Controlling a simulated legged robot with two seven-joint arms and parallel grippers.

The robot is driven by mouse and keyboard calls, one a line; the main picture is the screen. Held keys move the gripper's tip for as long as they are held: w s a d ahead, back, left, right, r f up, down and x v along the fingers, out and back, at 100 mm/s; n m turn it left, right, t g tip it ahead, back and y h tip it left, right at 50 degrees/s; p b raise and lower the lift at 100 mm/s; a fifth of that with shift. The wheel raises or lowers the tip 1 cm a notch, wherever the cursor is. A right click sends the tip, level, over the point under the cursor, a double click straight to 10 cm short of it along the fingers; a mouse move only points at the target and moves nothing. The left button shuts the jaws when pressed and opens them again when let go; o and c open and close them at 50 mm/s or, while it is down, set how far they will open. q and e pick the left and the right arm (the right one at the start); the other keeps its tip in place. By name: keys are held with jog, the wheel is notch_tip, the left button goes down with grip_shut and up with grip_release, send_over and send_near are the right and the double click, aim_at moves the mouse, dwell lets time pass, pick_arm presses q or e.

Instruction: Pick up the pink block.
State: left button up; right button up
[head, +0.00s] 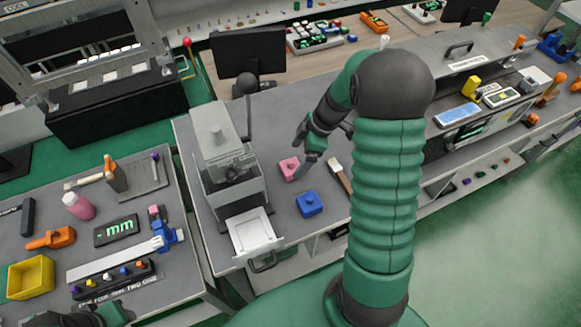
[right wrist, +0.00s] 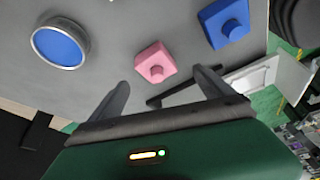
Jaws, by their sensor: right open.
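The pink block (head: 289,168) lies on the grey bench, between the grey lever machine and my right arm in the head view. It has a round knob on top. Nothing is between the fingers. At the bottom left of the head view, part of my left arm's end (head: 105,316) shows; its fingers are not clearly visible.
A blue block (head: 309,204) sits close by, nearer the bench's front edge. The grey lever machine (head: 228,160) stands left of the pink block, with an open white drawer (head: 251,232) in front. A wooden-handled tool (head: 341,176) lies to the right.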

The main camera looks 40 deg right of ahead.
aim_at(294, 162)
jog(key=shift+w+a+f, duration=0.2)
jog(key=shift+a+f, duration=0.15)
jog(key=shift+a, duration=0.1)
jog(key=shift+w+a+f, duration=0.2)
jog(key=shift+a+f, duration=0.1)
jog(key=shift+a, duration=0.15)
jog(key=f, duration=0.2)
jog(key=f+p, duration=0.1)
jog(key=shift+w+f, duration=0.35)
jog(key=shift+w+d+f, duration=0.2)
jog(key=shift+d+f, duration=0.15)
jog(key=shift+d, duration=0.15)
jog(key=shift+a, duration=0.15)
jog(key=c, duration=0.3)
jog(key=shift+s+a+r, duration=0.1)
jog(key=shift+a+r, duration=0.15)
jog(key=shift+a, duration=0.2)
jog(key=c, duration=0.5)
jog(key=shift+c, duration=1.3)
jog(key=c, duration=0.5)
pick_arm(q)
jog(key=shift+s+a+r, duration=0.1)
jog(key=shift+a+r, duration=0.2)
jog(key=shift+r, duration=0.2)
pick_arm(e)
jog(key=shift+d+f, duration=0.1)
jog(key=shift+d, duration=0.2)
jog(key=c, duration=0.4)
